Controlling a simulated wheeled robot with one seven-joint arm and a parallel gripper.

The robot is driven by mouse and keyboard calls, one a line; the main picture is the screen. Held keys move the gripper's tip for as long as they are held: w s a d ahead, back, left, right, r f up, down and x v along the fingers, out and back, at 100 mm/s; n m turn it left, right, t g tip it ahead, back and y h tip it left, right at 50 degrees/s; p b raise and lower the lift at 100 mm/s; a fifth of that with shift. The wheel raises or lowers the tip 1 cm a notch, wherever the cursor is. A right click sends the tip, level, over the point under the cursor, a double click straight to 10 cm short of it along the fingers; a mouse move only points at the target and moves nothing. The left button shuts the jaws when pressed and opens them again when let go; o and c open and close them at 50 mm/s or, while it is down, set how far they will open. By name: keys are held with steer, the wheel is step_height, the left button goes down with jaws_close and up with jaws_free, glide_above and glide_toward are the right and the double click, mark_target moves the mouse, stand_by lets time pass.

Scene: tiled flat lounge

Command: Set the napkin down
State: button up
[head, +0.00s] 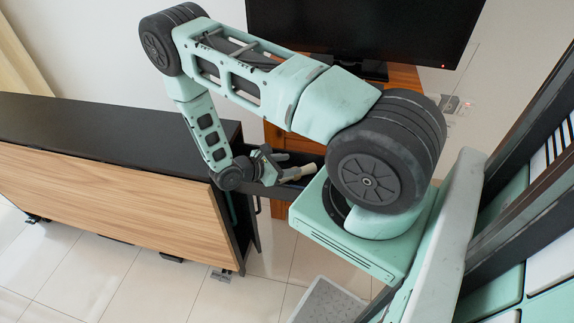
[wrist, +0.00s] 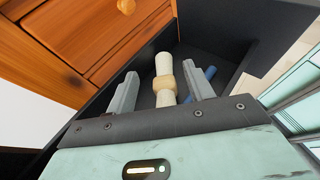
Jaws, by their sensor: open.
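The napkin (wrist: 163,64) is a cream roll with a tan band round its middle. In the wrist view it lies in a dark, open drawer-like compartment (wrist: 215,28), between the two fingers of my gripper (wrist: 160,84). The fingers are spread, with a visible gap on each side of the roll. In the head view the napkin (head: 300,172) shows as a pale roll beside my gripper (head: 276,168). Its near end is partly hidden by the gripper body in the wrist view.
A blue rod-like object (wrist: 210,72) lies right of the napkin. An orange-brown wooden cabinet (wrist: 60,45) with a round knob stands alongside. A black-topped, wood-fronted unit (head: 110,185) is left of my arm. A television (head: 365,30) stands behind. Tiled floor (head: 165,290) shows in front.

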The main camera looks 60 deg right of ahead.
steer(key=w+a+r+m+y+b, duration=0.1)
steer(key=w+a+r+y, duration=0.1)
steer(key=a+r, duration=0.5)
steer(key=w+a+r+m+y+b, duration=0.1)
steer(key=a+r, duration=0.2)
steer(key=a, duration=0.7)
steer(key=s+a+r+m+t+y, duration=0.2)
steer(key=s+a+r+y, duration=0.3)
steer(key=s+a+r, duration=0.2)
steer(key=s+a+r+m+t+y, duration=0.1)
steer(key=s+a+r+t+y, duration=0.2)
steer(key=a+r, duration=0.8)
steer(key=shift+s+a+r+m+y, duration=0.4)
steer(key=shift+s+a+y, duration=0.7)
steer(key=shift+s, duration=1.05)
